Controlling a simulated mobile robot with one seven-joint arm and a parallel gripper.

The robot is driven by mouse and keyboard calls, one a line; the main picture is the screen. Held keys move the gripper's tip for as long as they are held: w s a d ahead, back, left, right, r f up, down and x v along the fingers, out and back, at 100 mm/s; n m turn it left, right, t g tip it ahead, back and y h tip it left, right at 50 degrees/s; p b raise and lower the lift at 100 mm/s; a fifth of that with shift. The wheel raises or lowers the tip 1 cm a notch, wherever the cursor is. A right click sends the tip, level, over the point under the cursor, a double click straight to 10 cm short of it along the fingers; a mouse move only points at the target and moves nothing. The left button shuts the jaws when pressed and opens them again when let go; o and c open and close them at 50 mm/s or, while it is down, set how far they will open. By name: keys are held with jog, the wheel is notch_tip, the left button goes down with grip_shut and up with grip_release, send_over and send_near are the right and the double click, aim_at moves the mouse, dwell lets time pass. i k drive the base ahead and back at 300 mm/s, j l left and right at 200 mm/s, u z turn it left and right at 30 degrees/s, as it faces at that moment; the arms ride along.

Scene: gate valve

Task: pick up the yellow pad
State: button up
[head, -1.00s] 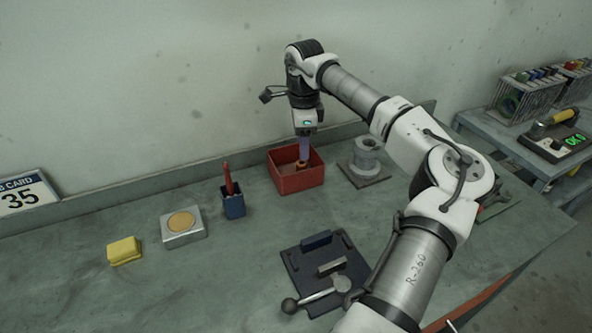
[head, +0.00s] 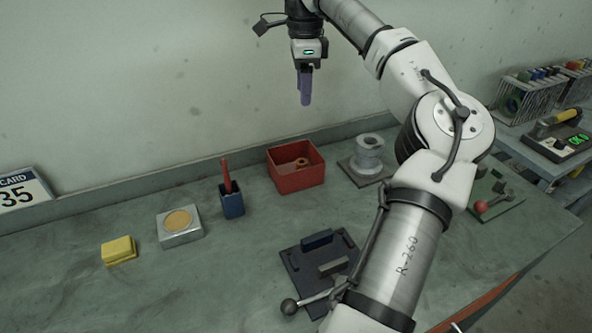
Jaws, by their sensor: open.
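The yellow pad (head: 119,250) is a small block lying on the left part of the grey-green bench, left of a silver block with a round tan top. My gripper (head: 305,101) points down with purple fingers, high above the back of the bench. It is open, and I see nothing held in it. It is well to the right of the pad and far above it. The pad is fully visible and nothing touches it.
The silver block (head: 180,228), a blue cup with a red stick (head: 232,204) and a red bin (head: 296,178) with a ring inside stand in a row. A dark fixture (head: 302,275) with a ball-ended lever lies in front. A grey spool (head: 369,158) stands behind. The bench's front left is clear.

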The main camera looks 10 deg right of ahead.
aim_at(120, 250)
jog(key=k+l, duration=0.15)
jog(key=k, duration=0.35)
jog(key=k+l, duration=0.15)
jog(key=k, duration=0.35)
